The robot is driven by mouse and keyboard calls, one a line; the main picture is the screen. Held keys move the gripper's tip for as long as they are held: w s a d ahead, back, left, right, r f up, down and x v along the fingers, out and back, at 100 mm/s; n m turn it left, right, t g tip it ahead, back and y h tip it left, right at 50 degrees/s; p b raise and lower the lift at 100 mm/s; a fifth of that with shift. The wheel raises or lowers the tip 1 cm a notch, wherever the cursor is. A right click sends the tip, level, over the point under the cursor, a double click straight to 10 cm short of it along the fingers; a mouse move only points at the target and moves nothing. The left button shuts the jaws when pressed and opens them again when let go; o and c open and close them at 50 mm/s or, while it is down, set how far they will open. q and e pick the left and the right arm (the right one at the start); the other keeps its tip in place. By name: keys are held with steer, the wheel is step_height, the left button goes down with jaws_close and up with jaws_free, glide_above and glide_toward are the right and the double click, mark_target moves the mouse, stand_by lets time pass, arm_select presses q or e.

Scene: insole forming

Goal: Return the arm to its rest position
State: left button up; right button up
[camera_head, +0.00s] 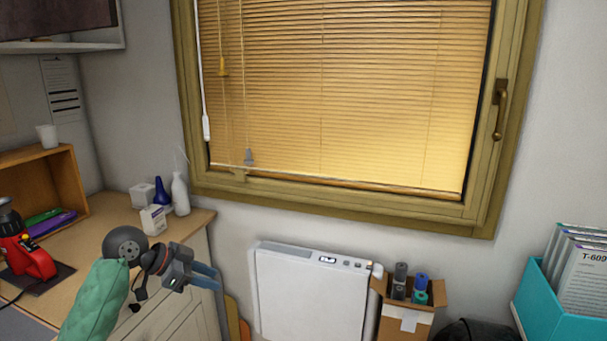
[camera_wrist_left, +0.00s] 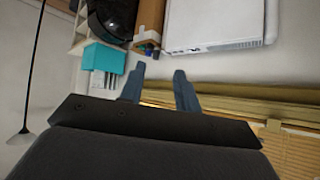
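My left arm, in a green sleeve, comes in from the lower left in the head view. Its gripper (camera_head: 206,277) has blue fingers and hangs in the air in front of the wooden cabinet, pointing right. In the left wrist view the two fingers (camera_wrist_left: 157,78) stand apart with nothing between them, so the gripper is open and empty. My right gripper is in neither view.
A wooden counter (camera_head: 95,228) on the left holds a red machine (camera_head: 27,255), small boxes and bottles. A white heater-like unit (camera_head: 310,290) stands under the window (camera_head: 340,95). A cardboard box (camera_head: 407,318) and a teal folder box (camera_head: 540,305) are right.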

arm_select(q)
steer(key=s+d+f+n+y, duration=0.1)
steer(key=s+d+f+n, duration=0.1)
steer(key=s+f, duration=0.45)
steer(key=s+d+f+n+g+y, duration=0.1)
steer(key=s+d+f+n, duration=0.15)
steer(key=f, duration=0.75)
steer(key=s+d+f+n+y, duration=0.1)
steer(key=s+f+y, duration=0.1)
steer(key=s+f, duration=0.5)
steer(key=s+f+n+g+y, duration=0.1)
steer(key=s+f+n+y, duration=0.1)
steer(key=s+f, duration=0.5)
steer(key=s+f+n+g+y, duration=0.1)
steer(key=s+f+n, duration=0.3)
steer(key=s, duration=1.1)
step_height(320, 180, down, 3)
steer(key=shift+d+f+y, duration=0.2)
steer(key=shift+d+y, duration=0.2)
